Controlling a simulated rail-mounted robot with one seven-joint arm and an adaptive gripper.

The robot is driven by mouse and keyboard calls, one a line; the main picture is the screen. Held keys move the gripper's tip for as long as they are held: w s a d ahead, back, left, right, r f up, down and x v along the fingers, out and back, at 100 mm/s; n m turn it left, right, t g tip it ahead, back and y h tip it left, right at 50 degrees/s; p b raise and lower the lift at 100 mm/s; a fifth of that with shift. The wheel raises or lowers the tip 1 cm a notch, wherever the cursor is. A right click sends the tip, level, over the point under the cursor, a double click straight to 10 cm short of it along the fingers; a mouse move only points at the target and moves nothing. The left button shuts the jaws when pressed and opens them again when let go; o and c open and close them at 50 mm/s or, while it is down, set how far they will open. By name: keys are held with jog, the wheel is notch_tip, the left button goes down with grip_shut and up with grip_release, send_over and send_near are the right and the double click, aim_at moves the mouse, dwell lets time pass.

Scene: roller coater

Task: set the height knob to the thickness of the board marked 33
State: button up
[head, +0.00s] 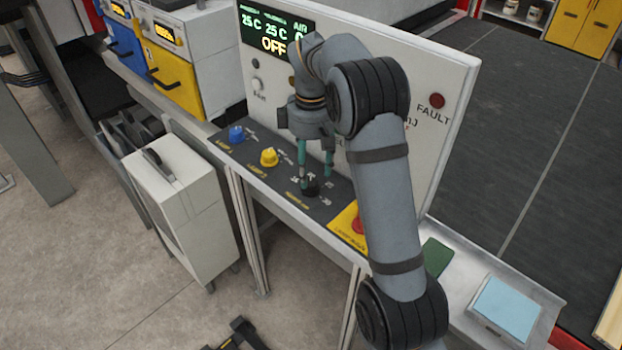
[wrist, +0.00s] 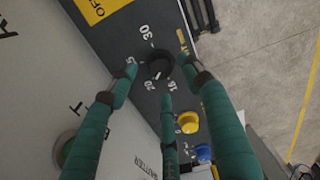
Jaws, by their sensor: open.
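The black height knob (head: 310,188) sits on the dark control strip, among printed numbers. In the wrist view the same knob (wrist: 159,66) is ringed by marks including 16, 20 and 30, and a pale pointer line shows on it. My gripper (head: 315,172) is over the knob with its green fingers pointing down. In the wrist view my gripper (wrist: 158,75) is open, its fingers spread around the knob. I cannot tell whether any finger touches it. No board marked 33 can be made out.
A blue knob (head: 236,134) and a yellow knob (head: 268,157) stand left on the strip. A red button (head: 360,224) on a yellow plate is to the right. The upright panel (head: 440,130) rises close behind. A light blue slab (head: 505,308) lies at the right.

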aim_at(311, 182)
jog(key=shift+a+f, duration=0.1)
jog(key=shift+f, duration=1.8)
jog(key=shift+c, duration=0.4)
jog(key=c, duration=1.1)
